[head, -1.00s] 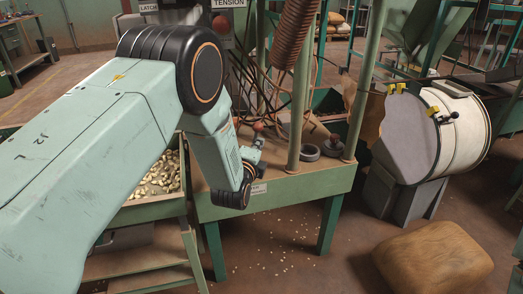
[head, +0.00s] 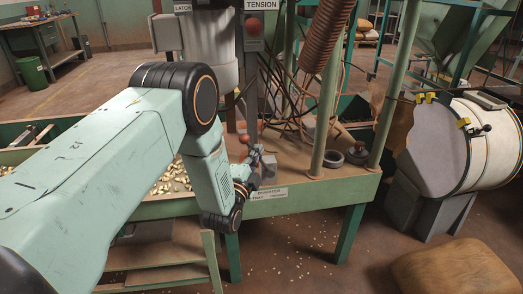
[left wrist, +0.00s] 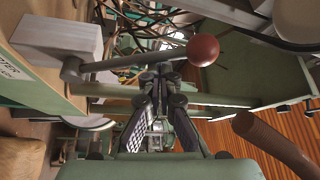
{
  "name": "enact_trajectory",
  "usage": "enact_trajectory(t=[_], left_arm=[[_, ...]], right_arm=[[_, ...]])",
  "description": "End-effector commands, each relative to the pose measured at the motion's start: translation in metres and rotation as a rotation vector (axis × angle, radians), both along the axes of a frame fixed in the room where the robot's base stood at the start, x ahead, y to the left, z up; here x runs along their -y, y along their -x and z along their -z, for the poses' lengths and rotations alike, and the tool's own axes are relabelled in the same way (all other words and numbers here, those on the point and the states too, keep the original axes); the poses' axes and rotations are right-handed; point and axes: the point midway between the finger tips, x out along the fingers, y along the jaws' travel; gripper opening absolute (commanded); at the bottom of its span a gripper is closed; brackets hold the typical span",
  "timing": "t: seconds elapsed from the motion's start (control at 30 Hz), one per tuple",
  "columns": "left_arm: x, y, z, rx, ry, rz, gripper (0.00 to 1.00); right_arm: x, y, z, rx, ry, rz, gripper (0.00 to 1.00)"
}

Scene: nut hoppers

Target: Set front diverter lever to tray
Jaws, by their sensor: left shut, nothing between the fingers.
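The diverter lever is a thin rod with a red ball knob (head: 245,139) at the front of the bench, above a diverter label (head: 268,193). In the left wrist view, the lever rod (left wrist: 115,62) runs from a pivot on a pale block (left wrist: 62,40) to the red ball at upper right. My left gripper (head: 253,156) is shut and empty, right by the lever. Its fingertips (left wrist: 162,76) are close beside the rod in the left wrist view; I cannot tell whether they touch it. My right gripper is not in view.
A green tray of nuts (head: 160,207) lies left, partly behind my arm. Green posts (head: 325,100) and a coiled hose (head: 328,35) rise behind the lever. A drum (head: 490,145) and a sack (head: 450,272) stand right.

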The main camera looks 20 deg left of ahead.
Motion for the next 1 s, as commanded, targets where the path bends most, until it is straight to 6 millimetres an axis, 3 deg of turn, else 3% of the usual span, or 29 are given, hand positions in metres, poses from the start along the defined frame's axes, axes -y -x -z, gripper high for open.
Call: enact_trajectory(t=[0.73, 1.0], left_arm=[[-0.006, 0.004, 0.005, -0.007, 0.000, -0.008, 0.00], [0.000, -0.005, -0.007, -0.003, -0.001, -0.004, 0.00]], right_arm=[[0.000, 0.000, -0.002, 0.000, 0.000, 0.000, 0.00], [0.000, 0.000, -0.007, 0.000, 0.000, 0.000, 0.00]])
